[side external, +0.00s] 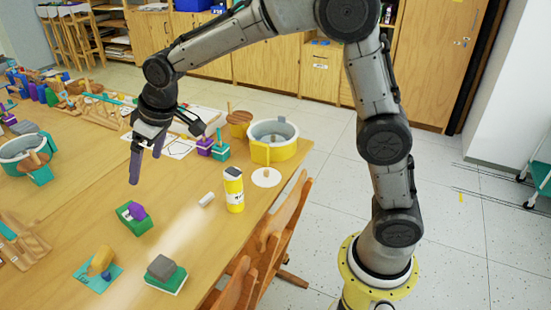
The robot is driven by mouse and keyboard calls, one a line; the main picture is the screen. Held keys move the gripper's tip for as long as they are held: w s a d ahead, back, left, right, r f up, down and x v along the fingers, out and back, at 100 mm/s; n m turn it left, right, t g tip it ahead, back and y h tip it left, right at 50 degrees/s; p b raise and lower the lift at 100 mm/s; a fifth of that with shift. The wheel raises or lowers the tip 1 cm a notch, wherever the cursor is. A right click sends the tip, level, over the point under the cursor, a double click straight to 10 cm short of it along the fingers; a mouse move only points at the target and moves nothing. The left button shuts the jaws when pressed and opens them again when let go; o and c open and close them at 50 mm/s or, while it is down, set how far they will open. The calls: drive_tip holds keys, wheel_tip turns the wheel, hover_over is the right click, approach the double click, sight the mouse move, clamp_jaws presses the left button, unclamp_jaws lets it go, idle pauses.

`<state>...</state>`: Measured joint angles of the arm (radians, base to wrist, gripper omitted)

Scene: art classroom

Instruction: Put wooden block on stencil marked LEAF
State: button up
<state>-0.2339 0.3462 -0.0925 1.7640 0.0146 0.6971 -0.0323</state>
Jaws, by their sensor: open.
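My gripper (146,168) hangs over the table with its two dark purple fingers apart and nothing between them. A tan block that looks wooden (101,259) is at the lower left, on or against a flat teal piece (86,275), with a small dark blue piece beside it. My gripper is above and away from it. I cannot read the word LEAF anywhere, so I cannot tell which piece is that stencil. White sheets with dark outlines (176,149) lie behind the gripper, partly hidden by it.
A purple piece sits on a green block (136,223), and a grey block on another green one (172,281). A yellow-and-white bottle (234,190), a white eraser-like block (207,199) and a yellow pot (272,153) stand right. Clutter fills the far left. Wooden chairs (283,225) border the table's right edge.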

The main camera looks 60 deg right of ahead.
drive_tip(key=s+d+r+m, duration=0.1)
drive_tip(key=s+d+r, duration=0.25)
drive_tip(key=s, duration=0.55)
drive_tip(key=s+d+r+m, duration=0.1)
drive_tip(key=s+d+r, duration=0.3)
drive_tip(key=s, duration=0.5)
drive_tip(key=s+d+f, duration=0.2)
drive_tip(key=s, duration=0.5)
drive_tip(key=s+d+f+m+t+h, duration=0.1)
drive_tip(key=s+d+f, duration=0.1)
drive_tip(key=s, duration=0.5)
drive_tip(key=shift+s+d+f, duration=0.15)
drive_tip(key=shift+s+f, duration=0.05)
drive_tip(key=shift+f, duration=0.25)
